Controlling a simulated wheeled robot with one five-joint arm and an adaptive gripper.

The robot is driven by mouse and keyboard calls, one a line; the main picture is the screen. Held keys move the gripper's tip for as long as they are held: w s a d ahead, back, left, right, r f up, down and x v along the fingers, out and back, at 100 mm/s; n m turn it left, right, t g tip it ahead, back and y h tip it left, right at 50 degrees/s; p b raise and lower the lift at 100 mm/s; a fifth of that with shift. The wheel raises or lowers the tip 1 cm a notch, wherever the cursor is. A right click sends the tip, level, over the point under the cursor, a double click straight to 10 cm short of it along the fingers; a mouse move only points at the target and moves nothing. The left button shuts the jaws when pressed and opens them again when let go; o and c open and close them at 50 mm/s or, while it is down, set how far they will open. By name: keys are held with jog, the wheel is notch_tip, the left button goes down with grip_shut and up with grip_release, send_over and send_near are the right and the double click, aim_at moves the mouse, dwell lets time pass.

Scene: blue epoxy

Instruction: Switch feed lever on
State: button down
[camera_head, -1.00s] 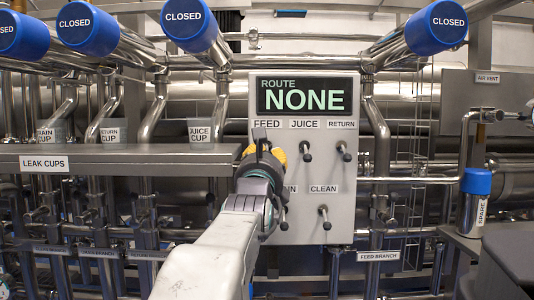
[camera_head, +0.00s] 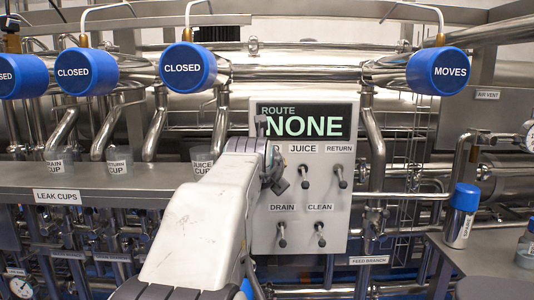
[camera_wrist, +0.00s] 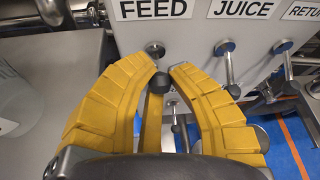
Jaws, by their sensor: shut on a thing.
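The control panel (camera_head: 343,220) has a display (camera_head: 305,121) reading "ROUTE NONE". In the wrist view the FEED label (camera_wrist: 155,9) sits above the feed lever (camera_wrist: 160,83), a short rod with a dark round knob. My gripper (camera_wrist: 165,68) has its yellow fingers closed around this lever, the knob showing between them. In the head view my arm hides the feed lever and most of its label. The juice lever (camera_head: 305,178) and return lever (camera_head: 340,178) stand to the right, and the drain lever (camera_head: 282,238) and clean lever (camera_head: 320,237) below.
Blue caps read CLOSED (camera_head: 182,70) at left and centre, and MOVES (camera_head: 437,70) at right. A LEAK CUPS shelf (camera_head: 110,190) runs left of the panel. A blue-capped spare (camera_head: 462,215) stands on a grey bench at right.

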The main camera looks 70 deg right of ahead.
jog(key=shift+d+r+y+p, duration=0.15)
jog(key=shift+r+y+p, duration=0.4)
jog(key=shift+p, duration=1.25)
jog(key=shift+f, duration=0.2)
jog(key=c, duration=1.1)
grip_release()
jog(key=v, duration=1.2)
jog(key=shift+w+d+r, duration=0.1)
jog(key=shift+r, duration=0.1)
jog(key=shift+w, duration=0.1)
